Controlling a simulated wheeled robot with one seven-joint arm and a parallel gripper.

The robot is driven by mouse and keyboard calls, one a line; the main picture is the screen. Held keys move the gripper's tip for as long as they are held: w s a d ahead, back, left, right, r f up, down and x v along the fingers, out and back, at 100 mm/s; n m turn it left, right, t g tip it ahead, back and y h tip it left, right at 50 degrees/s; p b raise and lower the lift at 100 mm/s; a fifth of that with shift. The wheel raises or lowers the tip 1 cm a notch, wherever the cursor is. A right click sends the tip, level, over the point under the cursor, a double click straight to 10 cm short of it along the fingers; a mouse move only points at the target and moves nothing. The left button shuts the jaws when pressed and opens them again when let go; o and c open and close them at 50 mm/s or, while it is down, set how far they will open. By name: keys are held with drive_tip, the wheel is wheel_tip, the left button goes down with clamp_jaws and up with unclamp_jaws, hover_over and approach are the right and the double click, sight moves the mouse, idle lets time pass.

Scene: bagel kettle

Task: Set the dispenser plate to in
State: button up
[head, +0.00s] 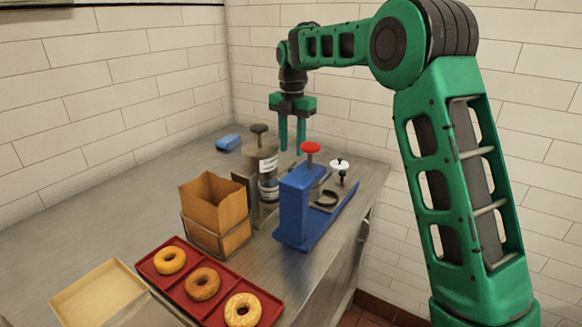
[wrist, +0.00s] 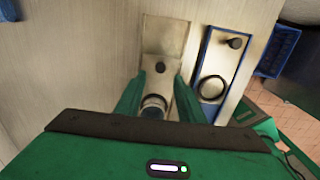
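A grey metal dispenser (head: 262,163) with a dark knob (head: 259,129) on top and a labelled front stands on the counter, beside a blue device. In the wrist view a grey plate-like part (wrist: 166,35) lies ahead of the fingers, with a dark knob (wrist: 160,67) near its lower edge. I cannot tell for sure which part is the dispenser plate or where it is set. My gripper (head: 291,152) is open and empty, pointing down, right of the dispenser's knob in the head view. In the wrist view its fingers (wrist: 158,80) are apart, with the knob showing between and beyond them.
The blue device (head: 294,212) has a red knob (head: 310,148) and a white knob (head: 340,165). A paper bag (head: 213,205) stands in a wire holder. A red tray (head: 216,308) holds three bagels. A blue block (head: 228,142) lies near the wall.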

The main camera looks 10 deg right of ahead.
wheel_tip(320, 180, down, 7)
drive_tip(key=shift+f, duration=0.15)
idle(0.4)
clamp_jaws()
